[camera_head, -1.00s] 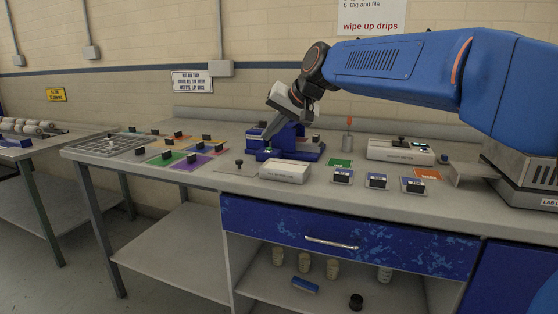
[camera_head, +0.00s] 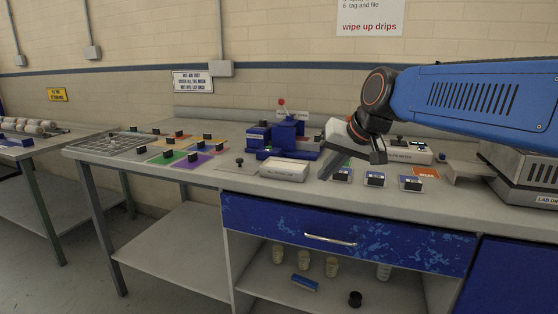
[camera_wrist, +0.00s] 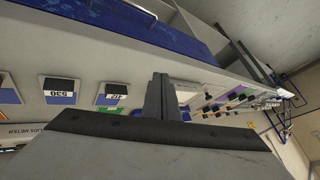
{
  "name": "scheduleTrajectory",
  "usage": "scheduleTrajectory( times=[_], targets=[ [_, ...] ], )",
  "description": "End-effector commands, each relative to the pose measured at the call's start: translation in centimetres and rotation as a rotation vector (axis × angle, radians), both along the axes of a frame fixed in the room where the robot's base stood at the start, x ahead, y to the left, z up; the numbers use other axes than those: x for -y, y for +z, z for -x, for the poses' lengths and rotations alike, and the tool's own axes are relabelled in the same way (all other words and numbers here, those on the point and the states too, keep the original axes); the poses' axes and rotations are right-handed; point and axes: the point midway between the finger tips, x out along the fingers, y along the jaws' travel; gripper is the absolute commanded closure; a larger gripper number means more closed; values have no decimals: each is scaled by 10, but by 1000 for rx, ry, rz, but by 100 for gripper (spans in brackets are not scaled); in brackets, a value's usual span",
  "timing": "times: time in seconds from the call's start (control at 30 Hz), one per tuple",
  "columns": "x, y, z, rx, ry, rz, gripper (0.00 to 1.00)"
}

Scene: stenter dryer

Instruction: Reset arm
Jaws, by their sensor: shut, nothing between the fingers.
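My gripper (camera_head: 334,164) hangs from the blue arm in the head view, above the front part of the bench, right of the white tray and near the small labelled cards. In the wrist view my gripper (camera_wrist: 160,97) shows its two fingers pressed together, with nothing between them. The blue arm (camera_head: 470,97) reaches in from the right, with its dark wrist joint bent downward. Part of the bench behind the gripper is hidden.
A blue device (camera_head: 288,137) stands at the middle of the bench (camera_head: 240,183), with a white tray (camera_head: 284,168) in front. Cards with dark blocks (camera_head: 375,179) lie at right. Coloured squares (camera_head: 187,161) and a wire rack (camera_head: 108,144) lie at left. A blue drawer (camera_head: 400,243) is below.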

Motion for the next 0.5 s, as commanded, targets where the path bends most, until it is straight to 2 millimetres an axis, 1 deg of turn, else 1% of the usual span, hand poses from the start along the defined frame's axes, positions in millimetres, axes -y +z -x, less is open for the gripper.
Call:
scheduleTrajectory(
  times=[0.03,0.17,0.2,0.37,0.5],
  targets=[
    [16,-10,18,-3,-9,22,100],
    [52,-39,61,-19,-25,81,100],
    [63,-49,75,-25,-29,100,100],
    [101,-91,130,-51,-46,172,100],
    [129,-131,178,-77,-60,235,100]
  ],
)
